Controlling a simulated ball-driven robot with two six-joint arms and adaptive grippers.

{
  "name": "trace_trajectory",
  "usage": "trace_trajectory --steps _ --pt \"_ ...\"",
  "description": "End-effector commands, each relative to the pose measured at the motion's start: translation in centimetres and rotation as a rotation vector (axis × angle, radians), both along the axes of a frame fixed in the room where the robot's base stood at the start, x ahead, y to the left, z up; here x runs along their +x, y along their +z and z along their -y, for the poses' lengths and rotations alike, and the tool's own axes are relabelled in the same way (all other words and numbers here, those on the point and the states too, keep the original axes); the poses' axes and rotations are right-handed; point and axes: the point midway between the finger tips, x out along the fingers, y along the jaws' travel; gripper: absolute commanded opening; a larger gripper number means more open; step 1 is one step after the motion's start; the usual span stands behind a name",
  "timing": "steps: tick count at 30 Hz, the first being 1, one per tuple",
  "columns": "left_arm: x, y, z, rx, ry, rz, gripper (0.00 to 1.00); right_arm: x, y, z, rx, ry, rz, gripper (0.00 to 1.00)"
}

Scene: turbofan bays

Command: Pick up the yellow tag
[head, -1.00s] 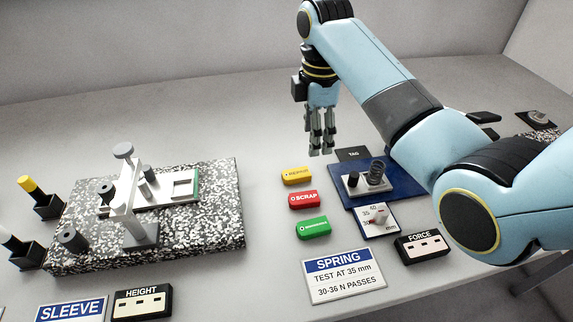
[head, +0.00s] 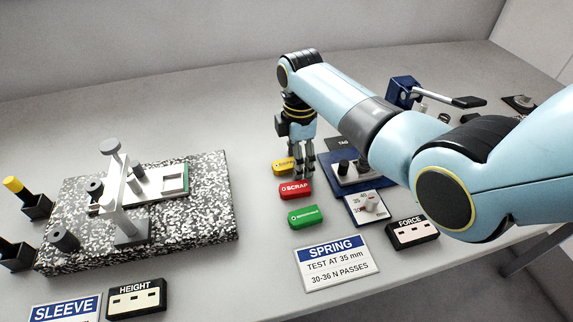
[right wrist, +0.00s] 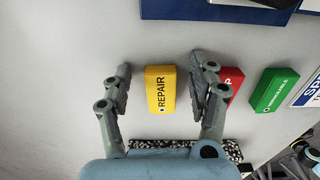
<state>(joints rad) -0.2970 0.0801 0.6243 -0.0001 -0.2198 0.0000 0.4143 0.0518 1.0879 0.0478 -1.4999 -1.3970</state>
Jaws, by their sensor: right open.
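The yellow tag (head: 283,165), marked REPAIR, lies on the table at the back of a column of three coloured tags. In the right wrist view the yellow tag (right wrist: 160,90) sits between the two open fingers of my right gripper (right wrist: 162,85), with a gap on each side. In the head view my right gripper (head: 303,172) points down at the tag and its fingers hide the tag's right end. I cannot tell the exact height of the fingertips above the table. My left gripper is not in view.
The red SCRAP tag (head: 296,190) lies close in front, partly behind a finger in the wrist view. The green tag (head: 303,216) lies farther forward. A blue spring-test base (head: 345,182) stands right of the tags. A speckled stone plate (head: 215,215) is at left.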

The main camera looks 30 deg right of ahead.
Motion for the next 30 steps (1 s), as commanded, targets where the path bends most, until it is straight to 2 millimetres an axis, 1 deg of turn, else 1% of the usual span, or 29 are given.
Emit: trace_trajectory --steps 3,15,16,25,28,30 --pt "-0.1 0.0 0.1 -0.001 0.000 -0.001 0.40 0.0 0.0 0.0 0.000 0.000 0.000 0.60" --pt "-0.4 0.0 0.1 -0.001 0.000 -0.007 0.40 0.0 0.0 0.0 0.000 0.000 -0.001 0.07" --pt "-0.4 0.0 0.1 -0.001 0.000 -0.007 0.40 0.0 0.0 0.0 0.000 0.000 -0.001 0.06" --pt "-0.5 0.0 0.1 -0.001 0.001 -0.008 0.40 0.0 0.4 0.0 -0.001 0.000 -0.001 0.05" --pt "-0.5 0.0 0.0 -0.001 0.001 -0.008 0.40 0.1 1.2 0.0 0.000 0.000 0.002 0.05" --pt "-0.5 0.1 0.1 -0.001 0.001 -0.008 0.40 0.1 2.2 0.0 -0.001 0.000 0.003 0.05"
